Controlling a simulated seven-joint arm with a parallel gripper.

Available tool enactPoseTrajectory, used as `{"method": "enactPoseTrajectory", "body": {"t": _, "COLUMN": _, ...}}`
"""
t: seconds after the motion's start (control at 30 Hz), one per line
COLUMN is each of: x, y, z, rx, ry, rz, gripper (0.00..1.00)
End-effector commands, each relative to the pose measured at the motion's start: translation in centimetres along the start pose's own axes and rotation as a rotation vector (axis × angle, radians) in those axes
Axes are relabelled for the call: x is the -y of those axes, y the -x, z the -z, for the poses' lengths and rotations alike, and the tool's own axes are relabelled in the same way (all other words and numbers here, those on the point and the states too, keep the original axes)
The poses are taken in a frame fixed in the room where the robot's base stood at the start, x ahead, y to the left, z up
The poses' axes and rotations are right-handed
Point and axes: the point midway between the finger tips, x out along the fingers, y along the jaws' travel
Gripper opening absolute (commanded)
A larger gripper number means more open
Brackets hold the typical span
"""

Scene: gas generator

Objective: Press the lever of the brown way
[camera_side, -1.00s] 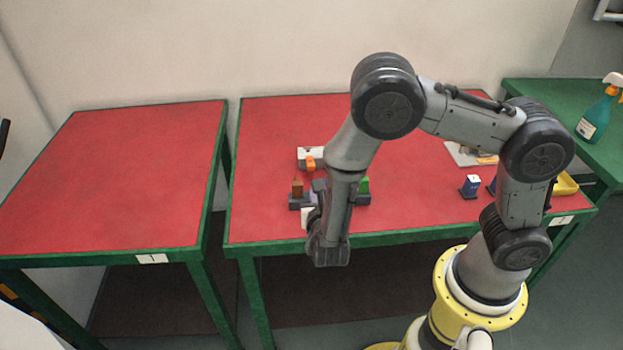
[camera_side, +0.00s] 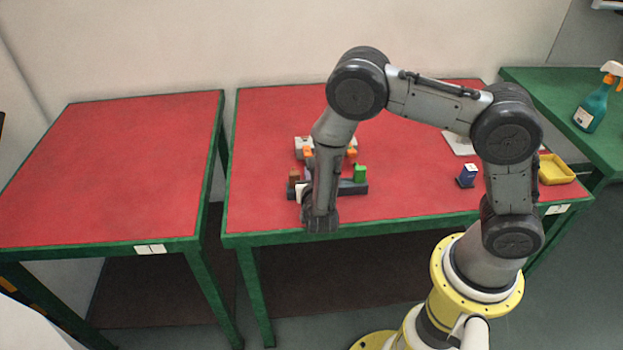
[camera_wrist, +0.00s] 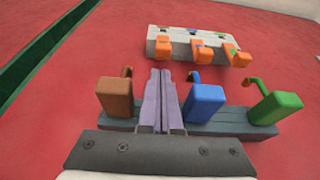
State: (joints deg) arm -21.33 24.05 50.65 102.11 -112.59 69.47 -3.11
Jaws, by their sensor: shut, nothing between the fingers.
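The brown way is a brown block (camera_wrist: 115,97) on the left of a dark grey base (camera_wrist: 233,121). Its thin brown lever (camera_wrist: 127,72) shows behind the block, near my fingers in the picture. The brown block also shows in the side view (camera_side: 294,175). My gripper (camera_wrist: 160,72) is shut and empty. Its two purple-grey fingers lie together and show between the brown block and the blue block (camera_wrist: 204,103). I cannot tell whether they touch anything. In the side view my arm hides the fingers and the blue block.
A green block (camera_wrist: 275,107) with its own lever stands on the right of the base. Behind is a pale block (camera_wrist: 185,45) with orange parts. A blue item (camera_side: 467,176) and a yellow tray (camera_side: 556,169) stand further right. The red table (camera_side: 263,130) is clear on the left.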

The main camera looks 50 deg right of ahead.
Motion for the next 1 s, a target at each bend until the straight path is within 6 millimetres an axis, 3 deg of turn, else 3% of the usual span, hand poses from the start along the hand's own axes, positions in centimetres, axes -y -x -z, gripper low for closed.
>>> {"method": "enactPoseTrajectory", "body": {"t": 0.1, "x": 0.1, "y": -1.6, "z": 0.0, "rx": 0.0, "ry": -0.001, "rz": 0.003, "gripper": 0.0}}
{"method": "enactPoseTrajectory", "body": {"t": 0.3, "x": 0.0, "y": -2.6, "z": 0.0, "rx": 0.0, "ry": 0.0, "rz": 0.0, "gripper": 0.0}}
{"method": "enactPoseTrajectory", "body": {"t": 1.0, "x": 0.0, "y": -2.5, "z": -0.8, "rx": -0.078, "ry": -0.004, "rz": 0.0, "gripper": 0.0}}
